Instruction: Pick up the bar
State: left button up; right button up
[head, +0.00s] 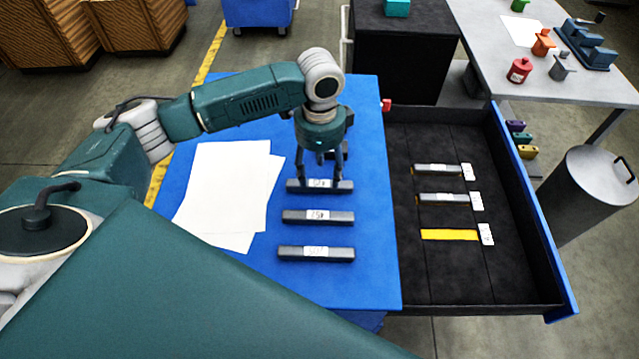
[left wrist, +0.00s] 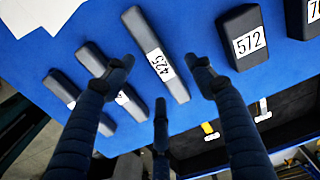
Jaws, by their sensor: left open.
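Several dark grey bars with white number labels lie on a blue tabletop (head: 380,260). My left gripper (head: 321,174) is open and points down over one bar (head: 343,187), its fingers on either side of it. In the left wrist view this bar (left wrist: 139,30) reads 425 and lies between the spread fingers (left wrist: 160,68); I cannot tell whether they touch it. Two bars (head: 346,217) (head: 290,253) lie nearer me. A bar labelled 572 (left wrist: 231,21) lies beyond, partly hidden behind the gripper in the head view. My right gripper is not in view.
White sheets (head: 222,185) lie left of the bars. A black-lined open drawer (head: 440,280) at the right holds two grey bars (head: 425,169) (head: 428,198) and a yellow strip (head: 450,235), with white tags. A grey bin (head: 590,185) and a workbench (head: 490,45) stand beyond.

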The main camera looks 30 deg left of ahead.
aim_at(319, 185)
pick_arm(q)
jog(key=shift+s+f+p, duration=0.2)
jog(key=shift+f+p, duration=0.25)
jog(key=shift+f, duration=1.6)
grip_shut()
jog(key=shift+r, duration=0.1)
